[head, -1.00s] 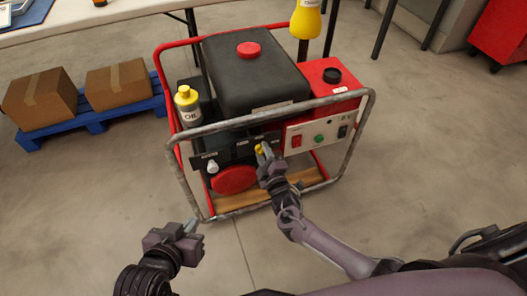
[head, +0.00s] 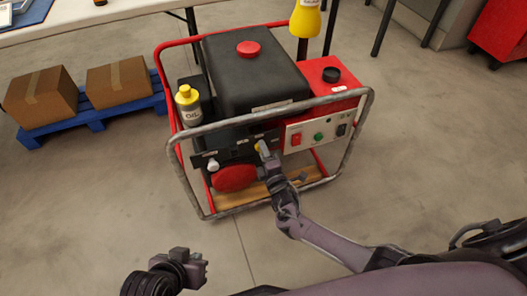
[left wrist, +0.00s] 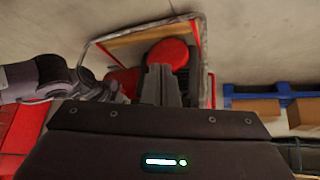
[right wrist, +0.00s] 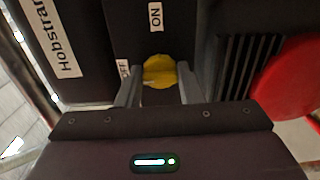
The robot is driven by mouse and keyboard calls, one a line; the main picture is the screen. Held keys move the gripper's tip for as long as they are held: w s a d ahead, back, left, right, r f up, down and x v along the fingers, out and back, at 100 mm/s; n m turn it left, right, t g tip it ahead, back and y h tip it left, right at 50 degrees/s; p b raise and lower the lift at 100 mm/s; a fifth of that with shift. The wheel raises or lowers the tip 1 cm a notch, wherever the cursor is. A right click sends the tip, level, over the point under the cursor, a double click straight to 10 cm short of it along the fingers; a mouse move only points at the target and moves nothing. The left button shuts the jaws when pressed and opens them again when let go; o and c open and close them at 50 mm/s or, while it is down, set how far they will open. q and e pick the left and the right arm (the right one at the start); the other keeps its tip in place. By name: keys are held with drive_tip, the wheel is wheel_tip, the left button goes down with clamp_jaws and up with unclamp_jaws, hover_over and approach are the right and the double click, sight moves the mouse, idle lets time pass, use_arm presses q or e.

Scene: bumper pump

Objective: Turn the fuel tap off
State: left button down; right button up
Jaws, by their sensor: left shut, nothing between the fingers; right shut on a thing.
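The fuel tap is a yellow knob (right wrist: 160,70) on the dark front panel of the red-framed generator (head: 255,75). In the right wrist view an ON label (right wrist: 155,15) is above the knob and an OFF label (right wrist: 123,68) is at its left. My right gripper (head: 264,158) is shut on the knob, one finger on each side; in the head view it mostly hides the tap. I cannot tell exactly which way the knob points. My left gripper (head: 190,265) is shut and empty, in front of the generator and apart from it; its closed fingers show in the left wrist view (left wrist: 163,85).
The grey tube frame (head: 190,195) surrounds the panel. A white knob (head: 213,165), a red round cover (head: 236,178) and a switch panel (head: 318,134) flank the tap. An oil bottle (head: 187,104) stands at the generator's left. Boxes on a blue pallet (head: 95,120) are further left.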

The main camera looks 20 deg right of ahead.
drive_tip(key=o, duration=1)
drive_tip(key=shift+c, duration=0.2)
use_arm(q)
drive_tip(key=a+p, duration=0.1)
drive_tip(key=a+g+y+p, duration=0.1)
drive_tip(key=shift+s+a+r, duration=0.1)
drive_tip(key=shift+s+a, duration=0.25)
drive_tip(key=shift+s, duration=0.05)
use_arm(e)
drive_tip(key=s, duration=0.7)
drive_tip(key=shift+s+d, duration=0.15)
drive_tip(key=shift+s, duration=0.25)
